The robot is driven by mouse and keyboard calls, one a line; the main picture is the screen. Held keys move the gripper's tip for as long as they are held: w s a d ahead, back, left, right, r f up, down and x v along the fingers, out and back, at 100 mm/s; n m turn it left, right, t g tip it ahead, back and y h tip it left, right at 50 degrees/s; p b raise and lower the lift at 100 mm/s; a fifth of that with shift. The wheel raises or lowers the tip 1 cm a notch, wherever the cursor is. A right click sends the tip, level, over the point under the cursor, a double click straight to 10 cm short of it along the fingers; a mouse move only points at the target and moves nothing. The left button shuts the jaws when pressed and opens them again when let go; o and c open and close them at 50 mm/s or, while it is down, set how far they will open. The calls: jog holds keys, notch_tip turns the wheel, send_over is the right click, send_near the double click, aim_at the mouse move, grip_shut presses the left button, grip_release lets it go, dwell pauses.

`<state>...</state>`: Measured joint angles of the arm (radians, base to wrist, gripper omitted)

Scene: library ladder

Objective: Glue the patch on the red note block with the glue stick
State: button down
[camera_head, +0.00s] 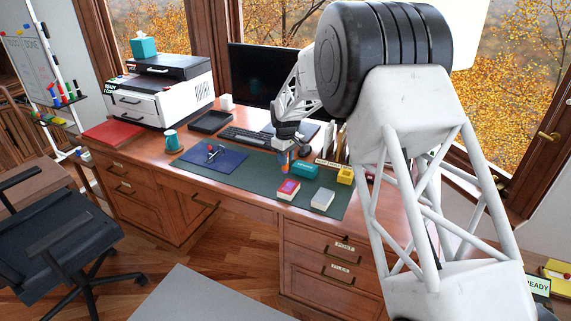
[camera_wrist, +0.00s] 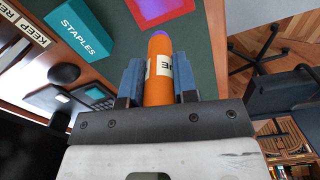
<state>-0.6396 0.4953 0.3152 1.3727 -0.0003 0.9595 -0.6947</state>
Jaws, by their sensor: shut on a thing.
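The red note block (camera_head: 288,189) lies on the dark green desk mat, with a lighter patch on its top. The glue stick (camera_wrist: 158,88) is orange with a pale label and a purple tip pointing toward the block. My gripper (camera_wrist: 159,66) is shut on it, a blue finger on each side. In the head view my gripper (camera_head: 284,151) is above the mat, behind the block.
A teal STAPLES box (camera_head: 304,170) stands right behind the block; it also shows in the wrist view (camera_wrist: 80,28). A white note block (camera_head: 322,200) lies to the right.

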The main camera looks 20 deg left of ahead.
jog(key=shift+r, duration=1.05)
jog(key=shift+s, duration=1.15)
jog(key=shift+f, duration=0.1)
dwell(0.4)
